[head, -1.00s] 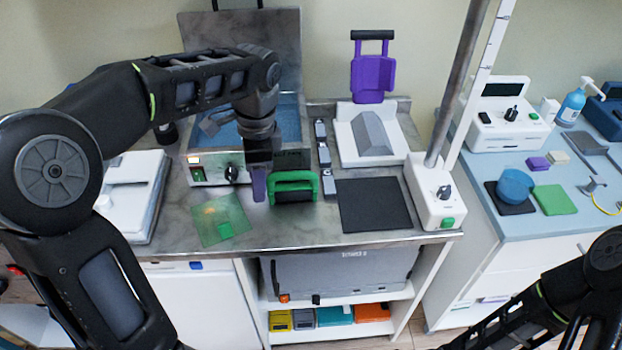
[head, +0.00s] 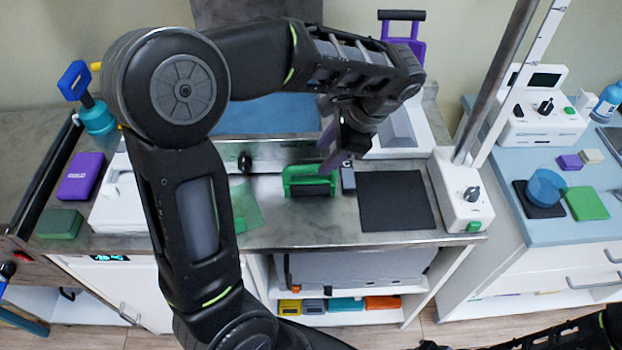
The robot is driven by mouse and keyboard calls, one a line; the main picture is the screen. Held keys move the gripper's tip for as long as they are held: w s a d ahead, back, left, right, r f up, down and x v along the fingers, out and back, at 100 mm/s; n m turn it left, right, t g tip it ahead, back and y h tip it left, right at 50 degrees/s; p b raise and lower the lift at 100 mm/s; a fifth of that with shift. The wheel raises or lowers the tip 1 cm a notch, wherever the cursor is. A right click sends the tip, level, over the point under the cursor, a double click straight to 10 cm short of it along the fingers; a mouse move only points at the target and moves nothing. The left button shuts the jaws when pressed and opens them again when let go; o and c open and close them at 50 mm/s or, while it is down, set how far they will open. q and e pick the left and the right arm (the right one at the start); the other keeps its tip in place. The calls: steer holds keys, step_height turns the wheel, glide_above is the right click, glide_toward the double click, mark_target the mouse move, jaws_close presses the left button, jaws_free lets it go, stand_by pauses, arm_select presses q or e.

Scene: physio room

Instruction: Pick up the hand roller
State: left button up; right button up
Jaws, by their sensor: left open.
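The hand roller (head: 311,190), a green frame handle with a dark roller, lies on the steel worktop near its front edge. My left gripper (head: 329,158) is open and points down just above and behind the roller's handle, at its right half. Its fingers overlap the top of the green frame in the picture, and I cannot tell whether they touch it. The roller is not held. My right arm shows only at the bottom right corner, and its gripper is out of view.
A black mat (head: 396,201) lies right of the roller, with a white column base (head: 461,190) beyond it. A small grey block (head: 348,181) is close on the roller's right. A translucent green sheet (head: 246,207) lies on its left. My left arm hides much of the worktop.

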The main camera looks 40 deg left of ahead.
mark_target(315, 167)
arm_select(q)
steer(key=shift+x, duration=1.1)
steer(key=shift+p+x, duration=0.75)
steer(key=shift+x, duration=1.85)
steer(key=shift+c, duration=0.2)
jaws_close()
